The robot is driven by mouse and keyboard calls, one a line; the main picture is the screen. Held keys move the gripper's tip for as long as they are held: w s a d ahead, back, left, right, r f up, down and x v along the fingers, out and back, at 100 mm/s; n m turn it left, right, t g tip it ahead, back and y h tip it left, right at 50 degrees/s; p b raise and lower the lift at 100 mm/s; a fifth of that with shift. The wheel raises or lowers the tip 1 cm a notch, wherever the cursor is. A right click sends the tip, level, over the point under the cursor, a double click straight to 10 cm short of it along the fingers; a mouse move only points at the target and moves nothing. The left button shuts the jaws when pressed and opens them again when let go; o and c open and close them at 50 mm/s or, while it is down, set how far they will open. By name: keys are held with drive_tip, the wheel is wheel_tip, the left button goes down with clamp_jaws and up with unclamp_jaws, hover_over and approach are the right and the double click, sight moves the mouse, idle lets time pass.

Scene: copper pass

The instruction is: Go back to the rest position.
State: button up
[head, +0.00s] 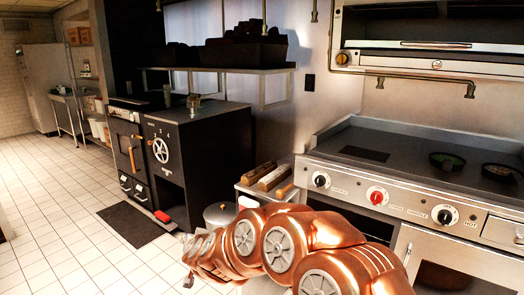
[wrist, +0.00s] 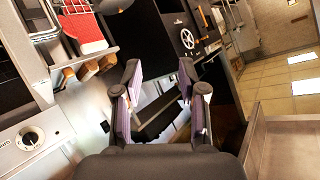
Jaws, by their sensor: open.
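My gripper (wrist: 158,92) is open in the wrist view, its two fingers apart with nothing held between them. Behind the gap lie a dark opening and some pale surfaces that I cannot make out clearly. In the head view my copper-coloured arm crosses the lower middle, in front of the range. The gripper end is at the arm's left, low in the picture, and only partly visible there.
The steel range (head: 345,175) with knobs stands close at the right, two dark pans on top. A black oven (head: 190,150) with a wheel handle stands left of centre. A dark mat (head: 130,226) lies on the white tiled floor (head: 50,215), which is open at left.

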drive_tip(key=s+d+r+n+g+y+p, duration=0.1)
drive_tip(key=s+d+r+n+g+p, duration=0.3)
drive_tip(key=s+d+r+p, duration=0.65)
drive_tip(key=s+d+r+m+g+h+p, duration=0.1)
drive_tip(key=s+d+r+g+h+p, duration=0.1)
drive_tip(key=s+d, duration=0.7)
drive_tip(key=s+d+r+m+g+h+p, duration=0.1)
drive_tip(key=s+d+r+g, duration=0.3)
drive_tip(key=s+d, duration=0.5)
drive_tip(key=s+d+r+m+g+h+p, duration=0.1)
drive_tip(key=s+d+r+g+h+p, duration=0.2)
drive_tip(key=s+d, duration=0.7)
drive_tip(key=s+r+p, duration=0.1)
drive_tip(key=s, duration=0.7)
drive_tip(key=shift+m, duration=0.3)
drive_tip(key=shift+s+a, duration=0.1)
